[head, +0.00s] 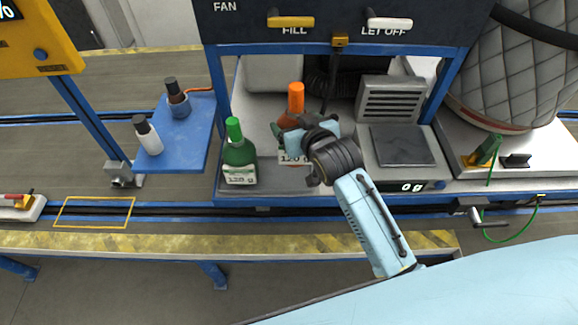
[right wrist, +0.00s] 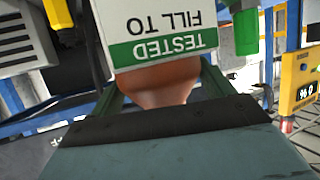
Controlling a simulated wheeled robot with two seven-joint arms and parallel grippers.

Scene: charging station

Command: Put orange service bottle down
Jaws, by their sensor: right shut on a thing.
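The orange service bottle (head: 296,98) stands upright on or just above the white station deck; I cannot tell whether its base touches. Its label reads 120 g, and most of its body is hidden behind my gripper. My right gripper (head: 296,141) is shut on it. In the right wrist view the bottle's orange body (right wrist: 165,82) sits between the fingers, with its white and green label upside down above. My left gripper is not in view.
A green bottle (head: 239,158) stands just left of the orange one. The scale (head: 402,146) at right is empty and reads 0 g. A blue side shelf (head: 187,143) holds a white and a dark bottle. A quilted vessel (head: 515,65) stands at far right.

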